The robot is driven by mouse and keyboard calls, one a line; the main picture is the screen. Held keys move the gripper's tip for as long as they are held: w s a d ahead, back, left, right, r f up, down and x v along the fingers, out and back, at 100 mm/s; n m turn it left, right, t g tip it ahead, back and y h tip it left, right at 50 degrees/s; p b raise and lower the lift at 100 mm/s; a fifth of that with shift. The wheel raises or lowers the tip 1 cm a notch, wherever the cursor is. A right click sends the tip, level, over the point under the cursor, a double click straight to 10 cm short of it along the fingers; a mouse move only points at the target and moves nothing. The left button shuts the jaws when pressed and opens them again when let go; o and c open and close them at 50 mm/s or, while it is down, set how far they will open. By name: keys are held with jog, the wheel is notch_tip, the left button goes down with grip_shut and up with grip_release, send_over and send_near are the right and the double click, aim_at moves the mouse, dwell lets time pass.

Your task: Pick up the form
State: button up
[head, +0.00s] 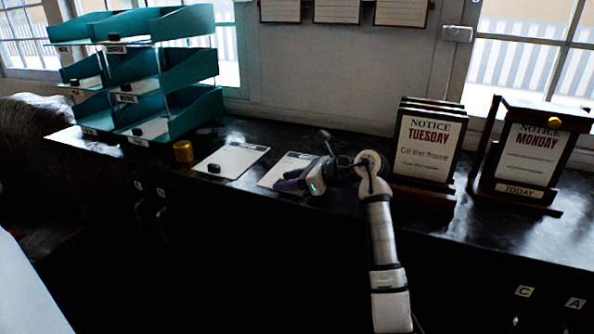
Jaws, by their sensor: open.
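Two white sheets lie on the dark counter. The left form-like sheet (237,158) has a small black object (213,168) on its near left corner. The right form-like sheet (271,177) is partly hidden by my gripper (283,181). I cannot tell from the print which one is the form. My gripper is open, its dark fingers pointing left, low over or beside the right sheet. I see nothing held in it. Whether the fingers touch the sheet cannot be told.
A teal tiered tray rack (187,64) stands at the back left, with a brass cylinder (183,151) before it. Framed Tuesday (424,148) and Monday (526,155) notices stand to the right. The counter's front edge is dark. Papers (337,10) hang on the wall.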

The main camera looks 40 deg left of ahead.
grip_shut()
jog(key=shift+r, duration=0.1)
